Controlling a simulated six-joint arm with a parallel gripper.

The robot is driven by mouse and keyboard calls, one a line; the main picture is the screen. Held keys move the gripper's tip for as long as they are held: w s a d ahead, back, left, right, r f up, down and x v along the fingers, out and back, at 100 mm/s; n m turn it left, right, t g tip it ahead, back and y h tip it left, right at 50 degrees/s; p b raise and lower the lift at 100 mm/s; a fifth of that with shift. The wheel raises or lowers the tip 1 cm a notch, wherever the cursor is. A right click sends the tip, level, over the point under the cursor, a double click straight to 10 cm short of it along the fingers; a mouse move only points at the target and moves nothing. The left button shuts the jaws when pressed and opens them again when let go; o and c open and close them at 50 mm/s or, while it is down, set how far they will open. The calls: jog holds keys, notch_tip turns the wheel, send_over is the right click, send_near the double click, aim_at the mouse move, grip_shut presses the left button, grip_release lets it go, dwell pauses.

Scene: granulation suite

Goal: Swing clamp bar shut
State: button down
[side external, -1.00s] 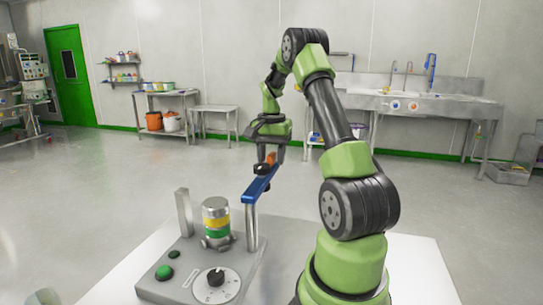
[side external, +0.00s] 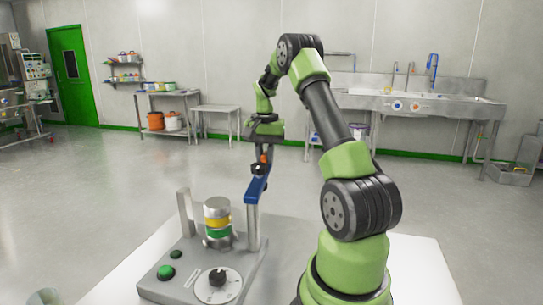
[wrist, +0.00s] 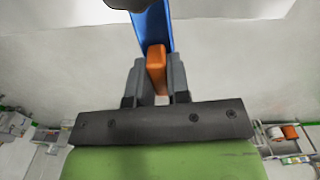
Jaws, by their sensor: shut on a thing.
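The blue clamp bar (side external: 257,188) sits on top of the right-hand metal post (side external: 252,228) of the fixture and points away from the camera. An orange handle (wrist: 156,68) stands at its far end. My gripper (wrist: 157,85) has a finger on each side of the orange handle and is shut on it; my gripper also shows at the bar's far end in the side view (side external: 262,162). The left metal post (side external: 185,213) stands free of the bar. Between the posts is a stack of silver, yellow and green discs (side external: 217,222), with no bar over it.
The fixture base (side external: 180,290) carries a green button (side external: 165,272) and a black knob on a white dial (side external: 217,280). It stands on a white table (side external: 415,260). The air around the bar's far end looks clear. Sink and shelves are far behind.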

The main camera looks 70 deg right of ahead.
jog(key=w+a+n, duration=1.3)
jog(key=a+n, duration=0.2)
jog(key=n, duration=0.1)
jog(key=shift+w+a+n, duration=0.3)
jog(key=shift+w+a, duration=0.05)
jog(key=shift+a, duration=0.15)
jog(key=c, duration=1.1)
grip_release()
jog(key=shift+r, duration=0.15)
notch_tip(320, 180, up, 10)
jog(key=shift+f, duration=0.15)
